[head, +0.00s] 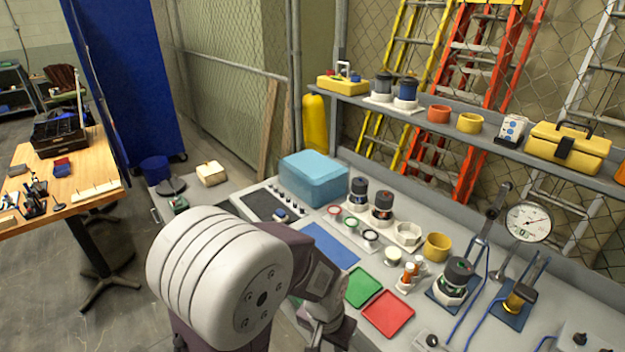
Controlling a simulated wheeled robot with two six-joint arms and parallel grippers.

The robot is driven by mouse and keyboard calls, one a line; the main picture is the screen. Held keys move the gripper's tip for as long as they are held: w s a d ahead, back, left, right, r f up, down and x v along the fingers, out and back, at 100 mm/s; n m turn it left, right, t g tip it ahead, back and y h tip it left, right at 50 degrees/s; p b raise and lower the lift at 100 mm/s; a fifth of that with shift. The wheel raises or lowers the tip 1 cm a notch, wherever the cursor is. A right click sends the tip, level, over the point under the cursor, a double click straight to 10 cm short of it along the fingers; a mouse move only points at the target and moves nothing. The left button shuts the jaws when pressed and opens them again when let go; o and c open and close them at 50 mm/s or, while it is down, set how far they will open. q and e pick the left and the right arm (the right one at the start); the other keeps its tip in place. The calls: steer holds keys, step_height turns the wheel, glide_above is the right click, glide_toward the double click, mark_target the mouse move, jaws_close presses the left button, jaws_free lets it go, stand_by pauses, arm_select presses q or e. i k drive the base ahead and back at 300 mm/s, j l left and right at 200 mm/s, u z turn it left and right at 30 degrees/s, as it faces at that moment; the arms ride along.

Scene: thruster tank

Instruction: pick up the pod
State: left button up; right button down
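Several dark, capped cylinders could be the pod; I cannot tell which is meant. A dark pod-like cylinder (358,192) and a second with a red band (381,208) stand upright on the bench in pale bases. Another, with a white hexagonal collar (458,272), stands on a blue plate at right. Two more, one grey (383,86) and one blue (406,92), stand on the shelf. One arm of mine, apparently the left, crosses the bottom middle. Its gripper (326,328) is near the bottom edge, left of the red tray, its fingers mostly hidden. My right gripper is out of view.
The grey bench (590,310) holds a blue box (314,178), a blue mat (329,245), a green tray (363,288), a red tray (388,314) and a yellow ring (437,247). A round gauge (528,221) stands at right. The shelf (460,131) runs behind.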

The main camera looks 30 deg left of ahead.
mark_target(451, 290)
steer(key=i+j, duration=0.25)
steer(key=i+j+z, duration=0.1)
steer(key=j, duration=0.4)
steer(key=i+j, duration=0.3)
steer(key=j, duration=0.1)
